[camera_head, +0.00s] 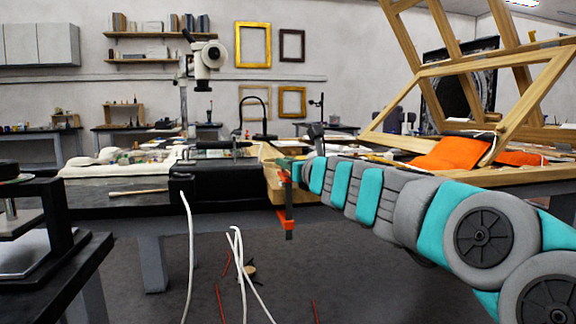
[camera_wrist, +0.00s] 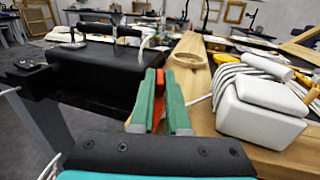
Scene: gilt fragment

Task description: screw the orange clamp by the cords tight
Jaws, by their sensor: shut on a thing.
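The orange clamp (camera_head: 286,217) hangs at the front edge of the table, its dark bar upright and its orange lower part below the tabletop. In the wrist view an orange part of the clamp (camera_wrist: 159,108) shows between the two green fingers. My gripper (camera_wrist: 161,88) is shut on it; in the head view my gripper (camera_head: 288,168) is at the clamp's upper end, at table height. White cords (camera_head: 238,250) hang down in front of the table, left of the clamp. The fingers hide much of the clamp's top, and its contact with the table is unclear.
A black padded block (camera_wrist: 92,72) lies left of my gripper. A white block-like object (camera_wrist: 262,108) with white cord coils (camera_wrist: 228,80) sits on the wooden board (camera_wrist: 187,50) to the right. A wooden frame (camera_head: 482,75) and orange cloth (camera_head: 438,153) stand at the right.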

